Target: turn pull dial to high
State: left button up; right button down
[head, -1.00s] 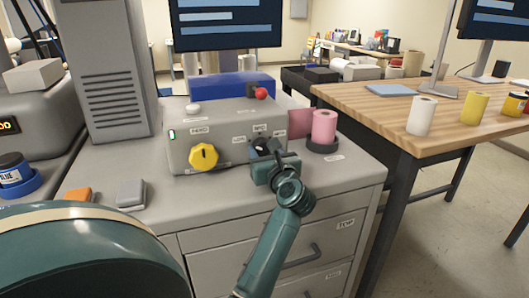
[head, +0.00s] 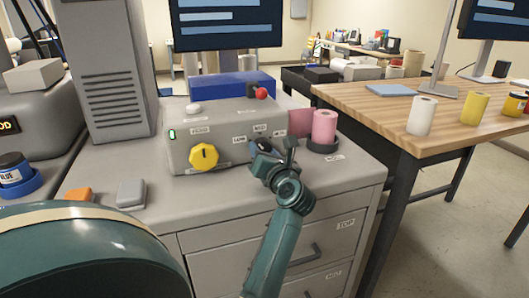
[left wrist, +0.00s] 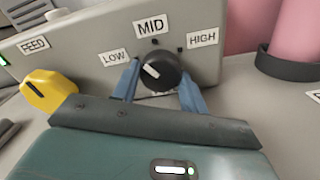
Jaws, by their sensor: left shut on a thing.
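The pull dial (left wrist: 164,72) is a round black knob with a white pointer mark on the front of a grey control box (head: 222,130). In the left wrist view the mark points up and left, toward the LOW label (left wrist: 115,57). The MID label (left wrist: 150,27) is above the dial and the HIGH label (left wrist: 202,40) is up to its right. My left gripper (left wrist: 160,84) has its blue fingers on both sides of the dial, shut on it. In the head view the gripper (head: 259,150) largely hides the dial. My right gripper is not in view.
A yellow feed knob (head: 203,157) is left of the dial. A red-tipped lever (head: 261,93) stands behind the box top. A pink roll (head: 324,126) in a dark holder is close on the right.

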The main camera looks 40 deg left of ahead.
pick_arm(q)
jog(key=shift+m, duration=0.8)
jog(key=o, duration=1)
jog(key=shift+d, duration=0.15)
